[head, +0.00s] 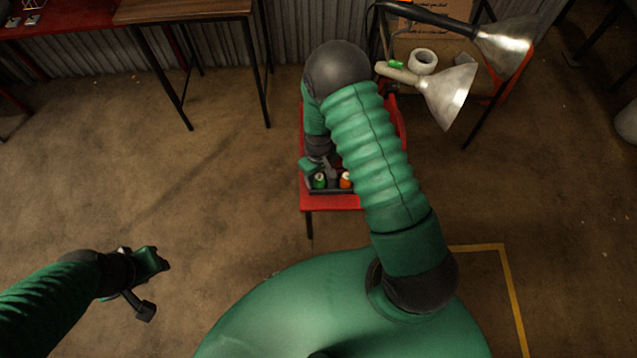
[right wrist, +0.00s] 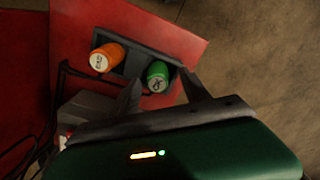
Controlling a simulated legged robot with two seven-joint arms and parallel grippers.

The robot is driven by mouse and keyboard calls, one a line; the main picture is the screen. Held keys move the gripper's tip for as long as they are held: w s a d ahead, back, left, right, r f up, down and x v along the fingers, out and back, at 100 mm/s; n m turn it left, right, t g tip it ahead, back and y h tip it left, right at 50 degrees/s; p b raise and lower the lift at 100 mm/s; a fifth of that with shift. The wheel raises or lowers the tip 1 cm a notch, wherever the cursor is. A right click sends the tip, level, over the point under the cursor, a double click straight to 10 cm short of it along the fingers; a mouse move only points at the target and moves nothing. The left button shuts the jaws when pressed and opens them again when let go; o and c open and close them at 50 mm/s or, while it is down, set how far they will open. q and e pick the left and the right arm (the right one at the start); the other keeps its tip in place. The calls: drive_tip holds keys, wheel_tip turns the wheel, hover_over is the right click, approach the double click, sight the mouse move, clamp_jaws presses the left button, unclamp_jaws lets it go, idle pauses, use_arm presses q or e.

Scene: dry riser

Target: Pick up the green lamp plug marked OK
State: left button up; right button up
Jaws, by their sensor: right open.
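The green plug (right wrist: 158,74) with OK on its pale end sits in a dark grey holder (right wrist: 136,64). It also shows in the head view (head: 319,181), beside my right gripper. My right gripper (right wrist: 162,80) is open, its two dark fingers pointing at the holder. The green plug appears between the fingertips in the right wrist view; whether they touch it I cannot tell. In the head view my right gripper (head: 328,175) is partly hidden by my arm. My left gripper (head: 138,285) hangs over bare floor at lower left, apart from everything; its jaw opening is unclear.
An orange plug (right wrist: 106,57) with unreadable marking sits in the same holder, left of the green one. The holder stands on a red table (head: 328,202). Metal lamps (head: 450,95) stand behind at upper right. A wooden table (head: 180,9) is at the back left. Floor at left is clear.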

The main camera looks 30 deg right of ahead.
drive_tip(key=shift+f, duration=0.85)
drive_tip(key=shift+d, duration=0.4)
drive_tip(key=c, duration=0.4)
drive_tip(key=shift+a, duration=0.25)
clamp_jaws()
use_arm(q)
drive_tip(key=shift+d+f, duration=0.2)
drive_tip(key=shift+f, duration=0.1)
use_arm(e)
drive_tip(key=shift+d, duration=0.1)
